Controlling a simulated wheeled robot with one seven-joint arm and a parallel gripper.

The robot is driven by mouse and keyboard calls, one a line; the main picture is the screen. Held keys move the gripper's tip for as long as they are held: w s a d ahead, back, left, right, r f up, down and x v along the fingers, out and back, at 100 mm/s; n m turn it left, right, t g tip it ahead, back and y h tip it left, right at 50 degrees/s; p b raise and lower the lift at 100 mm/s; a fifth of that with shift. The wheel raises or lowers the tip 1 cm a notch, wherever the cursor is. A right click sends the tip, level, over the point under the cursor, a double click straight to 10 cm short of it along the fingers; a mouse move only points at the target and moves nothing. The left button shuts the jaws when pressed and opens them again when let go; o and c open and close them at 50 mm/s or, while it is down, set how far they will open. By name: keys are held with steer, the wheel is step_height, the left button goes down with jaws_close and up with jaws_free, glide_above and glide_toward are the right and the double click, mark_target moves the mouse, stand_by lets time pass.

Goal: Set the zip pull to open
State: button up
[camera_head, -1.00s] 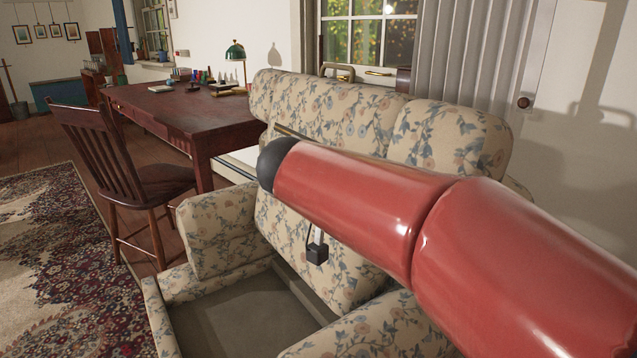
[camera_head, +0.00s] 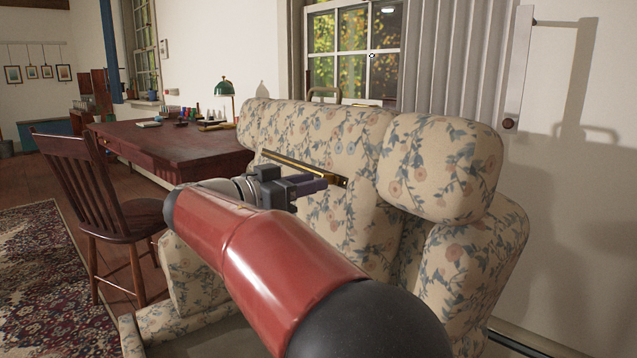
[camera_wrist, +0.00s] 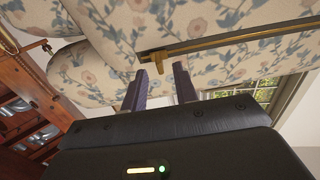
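The brass zip pull (camera_wrist: 153,60) hangs from a long brass zip track (camera_wrist: 215,44) on the floral sofa back in the wrist view. The zip track (camera_head: 295,166) also shows in the head view, running across the upper sofa back. My gripper (camera_wrist: 158,82) is open, with its two purple-grey fingers apart. The pull lies just ahead of the fingertips, roughly between them, and no grip on it shows. In the head view my gripper (camera_head: 308,185) is beside the track, and I cannot make out the pull there.
The floral sofa (camera_head: 440,165) fills the middle and right. A dark red desk (camera_head: 165,145) with a green lamp (camera_head: 224,90) stands behind left, and a wooden chair (camera_head: 95,195) stands in front of it. A patterned rug (camera_head: 50,280) covers the floor at left.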

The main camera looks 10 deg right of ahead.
steer(key=shift+x, duration=1.35)
jaws_close()
